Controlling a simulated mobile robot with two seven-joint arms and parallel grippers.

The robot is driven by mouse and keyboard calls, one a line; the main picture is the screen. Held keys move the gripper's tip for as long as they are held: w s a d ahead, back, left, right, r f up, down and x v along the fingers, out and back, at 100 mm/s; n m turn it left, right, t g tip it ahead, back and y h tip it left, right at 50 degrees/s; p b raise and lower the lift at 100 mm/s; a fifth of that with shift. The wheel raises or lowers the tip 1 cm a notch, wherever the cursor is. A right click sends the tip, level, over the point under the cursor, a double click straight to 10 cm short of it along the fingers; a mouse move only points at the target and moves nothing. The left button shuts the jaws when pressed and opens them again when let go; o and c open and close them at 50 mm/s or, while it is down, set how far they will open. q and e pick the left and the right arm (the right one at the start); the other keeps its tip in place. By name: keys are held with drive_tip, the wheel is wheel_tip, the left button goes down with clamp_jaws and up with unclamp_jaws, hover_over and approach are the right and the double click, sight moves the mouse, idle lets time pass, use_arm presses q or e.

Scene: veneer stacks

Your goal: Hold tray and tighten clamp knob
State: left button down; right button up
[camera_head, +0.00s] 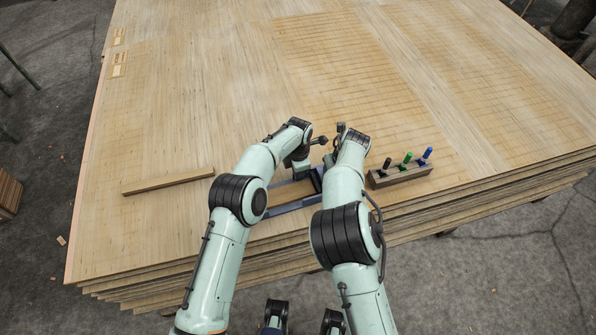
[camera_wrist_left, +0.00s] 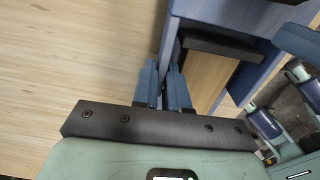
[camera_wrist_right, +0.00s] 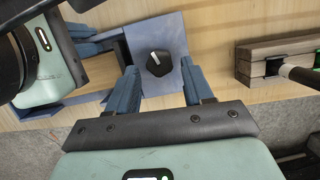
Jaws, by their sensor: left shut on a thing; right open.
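The blue-grey tray (camera_head: 297,205) lies near the table's front edge, partly hidden by my arms. Its wall shows in the left wrist view (camera_wrist_left: 235,12). My left gripper (camera_wrist_left: 163,72) is shut on the tray's edge, its fingers close together. The dark clamp bar (camera_wrist_left: 218,43) crosses the tray beside it. The black clamp knob (camera_wrist_right: 158,64), with a white mark on top, sits on a blue plate in the right wrist view. My right gripper (camera_wrist_right: 158,72) is open, with its fingertips on either side of the knob. I cannot tell whether they touch it.
A wooden holder (camera_head: 401,178) with black, green and blue-handled tools stands right of my right arm. A loose wooden strip (camera_head: 168,181) lies on the left. The stacked veneer sheets (camera_head: 200,90) form a wide surface, clear toward the back.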

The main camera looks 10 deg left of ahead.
drive_tip(key=shift+x, duration=1.2)
drive_tip(key=c, duration=0.7)
drive_tip(key=shift+a+m+h, duration=0.1)
drive_tip(key=shift+m+h, duration=0.4)
drive_tip(key=shift+m, duration=1.2)
drive_tip(key=shift+m+h, duration=0.3)
drive_tip(key=shift+m, duration=1.4)
